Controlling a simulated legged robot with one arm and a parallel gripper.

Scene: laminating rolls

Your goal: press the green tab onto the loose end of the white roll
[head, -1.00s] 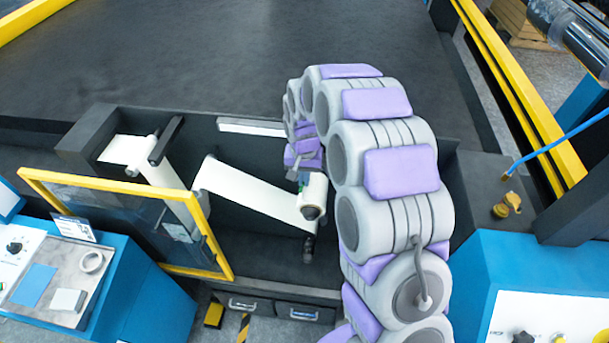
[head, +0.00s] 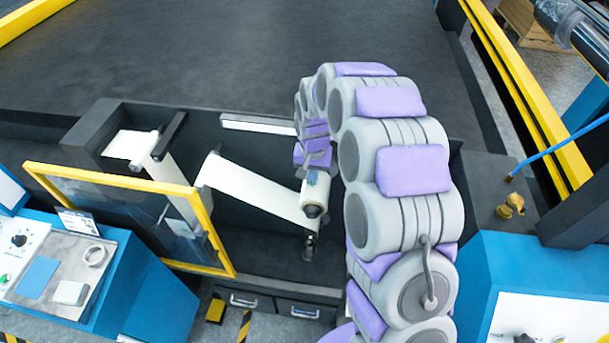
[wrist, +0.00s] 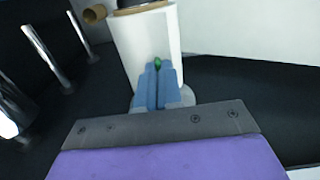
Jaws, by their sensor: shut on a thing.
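The white roll (head: 315,190) sits on its spindle in the dark bay of the machine, with a white web running from it to the left. It stands just ahead of my gripper in the wrist view (wrist: 170,38). My gripper (wrist: 157,72) has its blue fingers shut on the green tab (wrist: 157,63), of which only a small bit shows at the fingertips. The fingertips overlap the roll's face in the wrist view; I cannot tell whether the tab touches it. In the head view my gripper (head: 312,178) is small beside the roll. The loose end cannot be made out.
A yellow-framed clear guard (head: 228,262) stands open at the front left of the bay. Metal rollers (wrist: 45,55) and a brown core (wrist: 94,14) lie left in the wrist view.

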